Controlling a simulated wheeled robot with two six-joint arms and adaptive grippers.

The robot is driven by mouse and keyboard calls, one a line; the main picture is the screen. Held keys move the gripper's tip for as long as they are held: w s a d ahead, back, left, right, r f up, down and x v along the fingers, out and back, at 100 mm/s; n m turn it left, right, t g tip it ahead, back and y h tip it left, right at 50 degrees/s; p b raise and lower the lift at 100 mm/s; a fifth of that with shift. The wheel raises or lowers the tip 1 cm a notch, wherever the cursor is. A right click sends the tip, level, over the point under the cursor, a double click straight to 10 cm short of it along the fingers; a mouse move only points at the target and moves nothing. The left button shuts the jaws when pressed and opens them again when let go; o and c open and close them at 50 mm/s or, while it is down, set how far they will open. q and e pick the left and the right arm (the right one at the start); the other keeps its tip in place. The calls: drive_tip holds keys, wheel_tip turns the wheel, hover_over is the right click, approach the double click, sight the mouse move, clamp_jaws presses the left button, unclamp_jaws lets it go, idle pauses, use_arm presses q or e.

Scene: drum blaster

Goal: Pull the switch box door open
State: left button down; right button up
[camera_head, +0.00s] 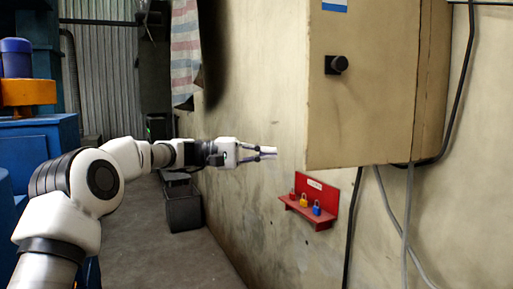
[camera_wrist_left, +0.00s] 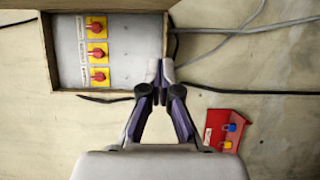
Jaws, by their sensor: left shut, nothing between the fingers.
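A beige strip along the top of that view (camera_wrist_left: 90,4) looks like part of the door. My left gripper (camera_head: 272,151) is to the left of the door, near its lower edge, apart from the knob. Its fingertips (camera_wrist_left: 160,72) are together and empty, near a corner of the box frame in the wrist view. My right gripper is not in view.
A red wall shelf with padlocks (camera_head: 312,205) hangs below the gripper and also shows in the wrist view (camera_wrist_left: 222,130). Cables (camera_head: 405,215) run down the wall under the box. Blue machinery (camera_head: 40,130) stands at the left. A dark bin (camera_head: 184,208) sits on the floor.

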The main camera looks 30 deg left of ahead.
use_arm(q)
drive_tip(key=s+d+p, duration=0.1)
drive_tip(key=d+p, duration=0.2)
drive_tip(key=d, duration=0.4)
drive_tip(key=shift+s+p, duration=0.25)
drive_tip(key=shift+p, duration=0.1)
drive_tip(key=shift+w, duration=0.15)
